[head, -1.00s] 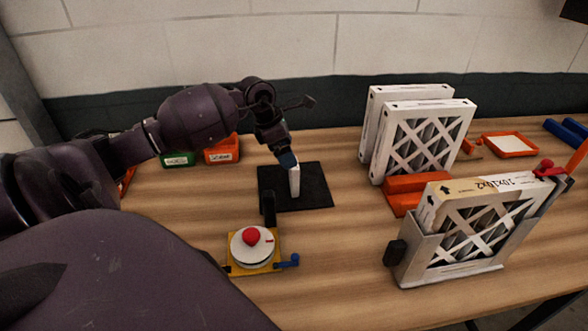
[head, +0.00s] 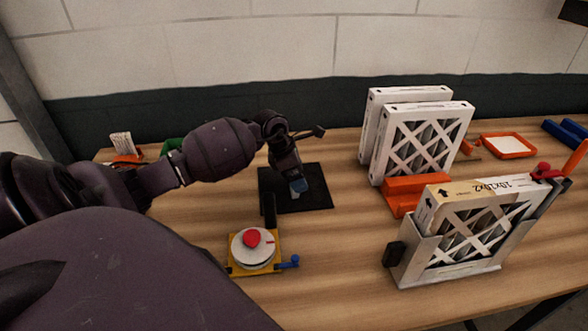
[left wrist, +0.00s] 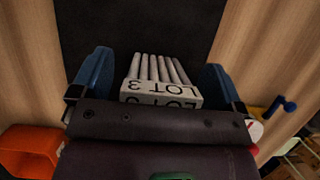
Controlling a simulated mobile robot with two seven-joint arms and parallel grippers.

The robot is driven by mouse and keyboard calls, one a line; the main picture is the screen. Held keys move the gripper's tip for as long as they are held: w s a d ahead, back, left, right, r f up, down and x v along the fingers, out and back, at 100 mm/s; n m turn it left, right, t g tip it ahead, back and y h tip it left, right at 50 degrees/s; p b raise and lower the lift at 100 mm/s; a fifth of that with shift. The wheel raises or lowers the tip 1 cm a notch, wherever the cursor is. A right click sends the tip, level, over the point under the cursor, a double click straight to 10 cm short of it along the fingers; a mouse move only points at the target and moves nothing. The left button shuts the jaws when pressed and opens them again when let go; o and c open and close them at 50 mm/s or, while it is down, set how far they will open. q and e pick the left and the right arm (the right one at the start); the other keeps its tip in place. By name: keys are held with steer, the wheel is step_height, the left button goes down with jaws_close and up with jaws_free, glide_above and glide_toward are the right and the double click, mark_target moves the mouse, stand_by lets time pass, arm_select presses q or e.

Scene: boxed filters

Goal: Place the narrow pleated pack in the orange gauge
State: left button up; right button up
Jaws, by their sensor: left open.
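A white pleated pack (left wrist: 155,82) marked "LOT 3" is on the black mat (head: 318,200). In the left wrist view it lies between the two blue fingers of my left gripper (left wrist: 158,85), with a gap on each side. In the head view my left gripper (head: 298,187) is low over the mat and hides most of the pack. The gripper is open. A small orange holder (head: 128,157) with a white pleated piece (head: 121,143) standing at it is at the far left, partly behind my arm. I cannot tell whether it is the gauge. My right gripper is out of view.
A yellow fixture with a white dial and red knob (head: 253,240) stands just in front of the mat. To the right are large white filters (head: 423,140), an orange block (head: 402,192) and a boxed filter in a grey stand (head: 415,262). An orange tray (head: 530,152) lies behind.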

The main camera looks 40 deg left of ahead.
arm_select(q)
steer(key=shift+c, duration=0.2)
steer(key=c, duration=0.9)
steer(key=shift+r, duration=0.1)
steer(key=shift+c, duration=0.2)
